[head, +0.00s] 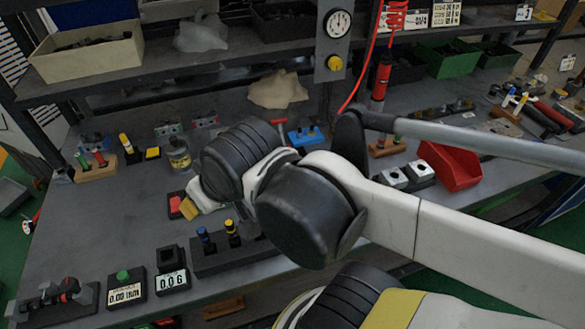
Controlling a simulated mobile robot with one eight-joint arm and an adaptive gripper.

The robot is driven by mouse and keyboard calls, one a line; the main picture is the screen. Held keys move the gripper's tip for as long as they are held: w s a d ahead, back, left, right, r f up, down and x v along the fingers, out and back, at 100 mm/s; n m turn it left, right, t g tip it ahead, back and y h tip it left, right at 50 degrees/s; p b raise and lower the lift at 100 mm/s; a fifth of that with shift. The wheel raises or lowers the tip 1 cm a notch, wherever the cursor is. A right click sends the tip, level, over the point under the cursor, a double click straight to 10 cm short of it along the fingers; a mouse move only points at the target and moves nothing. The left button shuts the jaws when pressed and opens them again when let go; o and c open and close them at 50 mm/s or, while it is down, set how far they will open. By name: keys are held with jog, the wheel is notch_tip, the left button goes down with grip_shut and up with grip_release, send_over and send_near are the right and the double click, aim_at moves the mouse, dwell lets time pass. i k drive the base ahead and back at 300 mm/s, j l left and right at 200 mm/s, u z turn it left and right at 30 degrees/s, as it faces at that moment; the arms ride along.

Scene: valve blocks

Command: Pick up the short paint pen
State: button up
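I cannot tell which item is the short paint pen. Pen-like pieces stand in a wooden block (97,170) at the left, with green and red tops. A yellow-and-white upright piece (127,146) stands in a dark block just right of it. More slim upright pieces (514,102) stand in a holder at the far right. My arm crosses the middle of the head view and hides part of the bench. My gripper cannot be made out; no fingers show.
The grey bench (95,235) has clear room at left. A dark block with blue and yellow knobs (232,232), a glass jar (179,158) and a red bin (452,166) stand on it. A red coiled hose and red tool (381,80) hang at the back.

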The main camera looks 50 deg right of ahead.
aim_at(126, 141)
jog(key=i+j+u, duration=0.1)
jog(key=j, duration=0.3)
jog(key=i+j, duration=0.3)
jog(key=j, duration=0.15)
jog(key=i+j+u, duration=0.15)
jog(key=j, duration=0.25)
jog(key=i+j+u, duration=0.1)
jog(key=i+j, duration=0.15)
jog(key=j, duration=0.15)
